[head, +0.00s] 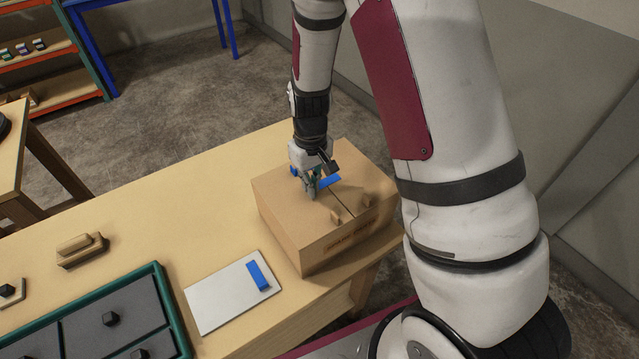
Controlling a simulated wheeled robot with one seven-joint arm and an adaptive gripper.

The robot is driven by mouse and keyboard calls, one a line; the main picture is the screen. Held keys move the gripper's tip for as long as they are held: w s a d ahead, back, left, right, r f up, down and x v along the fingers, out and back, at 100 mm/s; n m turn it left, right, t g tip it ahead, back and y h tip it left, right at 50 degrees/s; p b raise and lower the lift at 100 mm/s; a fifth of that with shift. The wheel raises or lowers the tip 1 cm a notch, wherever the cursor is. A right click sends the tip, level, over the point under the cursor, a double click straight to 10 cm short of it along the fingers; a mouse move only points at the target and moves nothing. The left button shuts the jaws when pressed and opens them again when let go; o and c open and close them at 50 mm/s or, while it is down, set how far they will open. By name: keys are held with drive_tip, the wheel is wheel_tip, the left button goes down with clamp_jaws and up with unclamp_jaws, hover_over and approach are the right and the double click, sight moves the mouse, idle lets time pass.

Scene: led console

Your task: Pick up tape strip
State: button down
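A blue tape strip (259,276) lies on a white plate (213,304) on the table. Another blue strip (329,181) shows on top of a closed cardboard box (285,210), beside my gripper and partly hidden by it. My gripper (318,184) points down at the far part of the box top, close to this strip. Its fingers are small and overlap in this view, so I cannot tell whether they are open or shut, or whether they touch the strip. A small blue patch (293,171) shows at the gripper's left side.
Two small tan pieces (337,215) stand on the box top near its seam. A green-rimmed tray (160,283) with dark panels and knobs lies at the lower left, near a wooden handle block (81,249). The table (190,205) is clear left of the box.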

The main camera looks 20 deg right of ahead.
drive_tip(key=shift+r, duration=0.1)
idle(0.3)
drive_tip(key=shift+r, duration=0.75)
wheel_tip(320, 180, up, 2)
drive_tip(key=shift+w+r+b, duration=0.1)
drive_tip(key=shift+b, duration=0.35)
drive_tip(key=s+a+r+p, duration=0.2)
drive_tip(key=s+a+r, duration=0.3)
drive_tip(key=s+a, duration=0.5)
drive_tip(key=shift+s+a, duration=0.4)
drive_tip(key=shift+a, duration=0.6)
